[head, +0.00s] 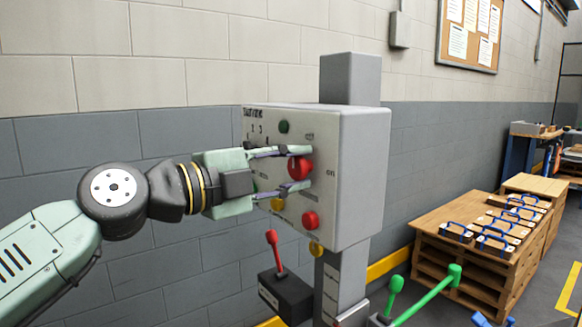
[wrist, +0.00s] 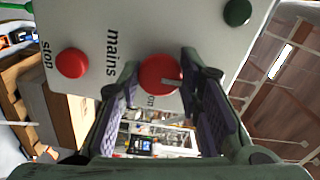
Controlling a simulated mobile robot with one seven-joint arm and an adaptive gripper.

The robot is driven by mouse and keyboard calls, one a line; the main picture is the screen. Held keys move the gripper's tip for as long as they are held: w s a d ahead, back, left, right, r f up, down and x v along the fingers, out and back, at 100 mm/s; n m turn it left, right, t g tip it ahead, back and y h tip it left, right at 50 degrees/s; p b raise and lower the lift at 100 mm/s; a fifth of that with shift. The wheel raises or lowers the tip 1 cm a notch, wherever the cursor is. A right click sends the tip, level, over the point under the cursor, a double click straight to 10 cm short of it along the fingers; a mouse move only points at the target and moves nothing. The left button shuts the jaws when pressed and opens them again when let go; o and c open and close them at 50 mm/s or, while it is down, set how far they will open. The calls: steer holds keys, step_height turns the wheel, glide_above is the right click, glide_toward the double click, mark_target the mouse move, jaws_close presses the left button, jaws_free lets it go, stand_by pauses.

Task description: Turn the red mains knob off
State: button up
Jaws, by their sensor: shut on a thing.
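The red mains knob (head: 301,168) is on the front of a grey control box (head: 355,140). It also shows in the wrist view (wrist: 157,70), near the printed word "mains". My gripper (head: 299,169) has one finger above and one below the knob in the head view. It is shut on the knob. The fingers hide part of the panel and its small labels.
A red stop button (head: 310,219) sits below the knob, a green button (head: 284,127) above it. A black box with a red lever (head: 273,250) and green-handled levers (head: 430,293) stand low by the post. A wooden pallet stack (head: 440,222) is at right.

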stand_by(0.3)
steer(key=o, duration=1.2)
steer(key=shift+a, duration=0.1)
steer(key=v, duration=1.2)
